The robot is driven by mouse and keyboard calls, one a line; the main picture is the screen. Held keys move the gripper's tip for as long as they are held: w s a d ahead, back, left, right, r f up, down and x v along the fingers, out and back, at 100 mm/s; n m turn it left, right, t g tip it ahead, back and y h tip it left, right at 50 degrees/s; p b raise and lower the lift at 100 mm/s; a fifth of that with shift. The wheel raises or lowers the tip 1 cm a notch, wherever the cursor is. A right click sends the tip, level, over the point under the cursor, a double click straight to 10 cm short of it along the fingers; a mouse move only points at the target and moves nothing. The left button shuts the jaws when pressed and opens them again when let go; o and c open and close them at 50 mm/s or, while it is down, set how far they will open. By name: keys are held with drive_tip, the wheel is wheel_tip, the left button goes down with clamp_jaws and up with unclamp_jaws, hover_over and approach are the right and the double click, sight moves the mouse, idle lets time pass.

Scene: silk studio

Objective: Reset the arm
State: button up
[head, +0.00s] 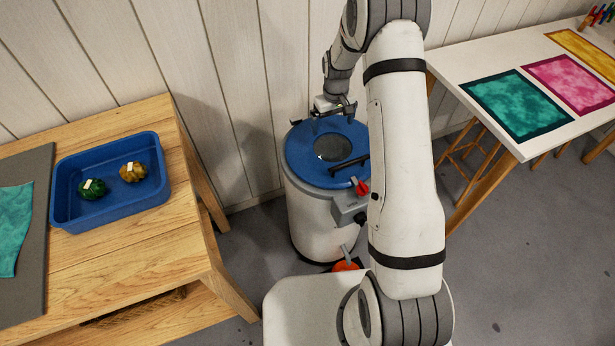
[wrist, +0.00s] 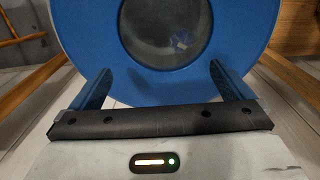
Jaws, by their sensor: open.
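My gripper (head: 333,110) is above the blue lid (head: 298,157) of a white drum-like machine (head: 308,212) against the wall. In the wrist view my gripper (wrist: 160,85) has its two fingers wide apart with nothing between them. The blue lid (wrist: 85,35) and its round dark window (wrist: 165,30) lie beyond the fingertips. The lid lies flat on the drum. Whether the fingertips touch the lid cannot be told. My arm hides the drum's right side in the head view.
A wooden table (head: 120,268) at left bears a blue tray (head: 110,210) with a green bundle (head: 92,190) and a yellow bundle (head: 132,172). A teal cloth (head: 12,225) lies on a grey mat (head: 32,300). A white table (head: 480,62) at right holds coloured silks. A red knob (head: 361,188) is on the drum's front.

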drive_tip(key=shift+r, duration=0.1)
wheel_tip(320, 180, up, 10)
drive_tip(key=p, duration=0.5)
